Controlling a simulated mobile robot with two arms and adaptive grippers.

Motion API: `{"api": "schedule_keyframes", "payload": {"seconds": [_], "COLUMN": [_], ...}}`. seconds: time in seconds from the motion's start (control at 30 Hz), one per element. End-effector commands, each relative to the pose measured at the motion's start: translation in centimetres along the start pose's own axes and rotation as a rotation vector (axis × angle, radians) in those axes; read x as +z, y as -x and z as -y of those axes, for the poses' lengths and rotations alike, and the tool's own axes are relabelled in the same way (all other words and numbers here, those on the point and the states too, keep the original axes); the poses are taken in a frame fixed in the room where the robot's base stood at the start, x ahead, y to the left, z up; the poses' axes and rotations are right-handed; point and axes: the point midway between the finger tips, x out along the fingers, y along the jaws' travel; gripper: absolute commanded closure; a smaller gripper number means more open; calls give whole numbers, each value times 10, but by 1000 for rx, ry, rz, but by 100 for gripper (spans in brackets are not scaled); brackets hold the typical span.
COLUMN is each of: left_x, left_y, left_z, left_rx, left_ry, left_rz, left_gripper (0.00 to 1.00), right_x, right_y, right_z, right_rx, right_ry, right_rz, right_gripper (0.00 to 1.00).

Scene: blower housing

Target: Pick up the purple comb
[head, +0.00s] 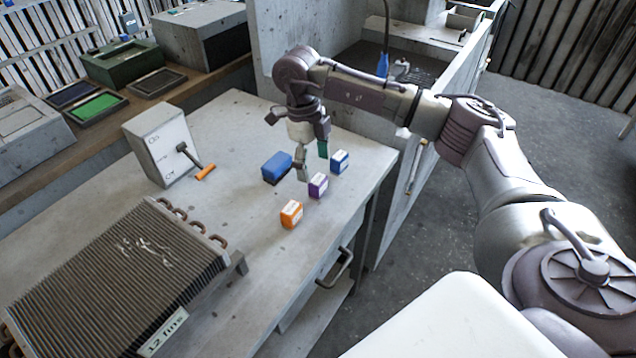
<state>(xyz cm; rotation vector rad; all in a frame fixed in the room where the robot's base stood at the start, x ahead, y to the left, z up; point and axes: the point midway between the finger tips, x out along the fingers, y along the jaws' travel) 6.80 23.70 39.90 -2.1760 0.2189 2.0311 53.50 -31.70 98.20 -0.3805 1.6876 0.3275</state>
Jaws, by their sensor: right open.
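The purple comb (318,186) is a small block with purple and white faces, resting on the grey workbench (235,255). My right gripper (311,156) is open and points down just above and behind the purple comb, with a fingertip close to its upper left. I cannot tell whether they touch. The gripper holds nothing that I can see. My left gripper is out of view.
An orange block (291,214), blue-and-white block (339,162), larger blue block (277,167) and partly hidden green block (323,150) surround the purple comb. A finned coil (120,275), grey box (160,145) and orange-handled tool (205,172) lie left.

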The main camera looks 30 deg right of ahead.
Motion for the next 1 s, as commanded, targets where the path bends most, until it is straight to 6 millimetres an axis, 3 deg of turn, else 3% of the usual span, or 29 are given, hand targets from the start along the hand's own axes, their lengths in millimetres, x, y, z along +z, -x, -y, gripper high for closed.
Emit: {"api": "schedule_keyframes", "payload": {"seconds": [0.17, 0.4, 0.57, 0.8, 0.83, 1.0], "left_x": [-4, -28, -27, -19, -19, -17], "left_y": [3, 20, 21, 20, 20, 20], "left_z": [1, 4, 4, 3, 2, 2], "left_rx": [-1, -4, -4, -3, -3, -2], "left_ry": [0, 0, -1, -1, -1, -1], "left_rz": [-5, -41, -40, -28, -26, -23], "left_gripper": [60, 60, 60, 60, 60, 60], "right_x": [0, -4, -2, -2, -2, -2], "right_y": [-12, -43, -61, -64, -64, -64], "right_z": [0, 4, 3, 4, 4, 4], "right_rx": [-1, 1, 1, 0, 0, 0], "right_ry": [0, 0, 1, 1, 1, 1], "right_rz": [0, -5, -1, 1, 1, 0], "right_gripper": [23, 23, 23, 23, 25, 53]}}
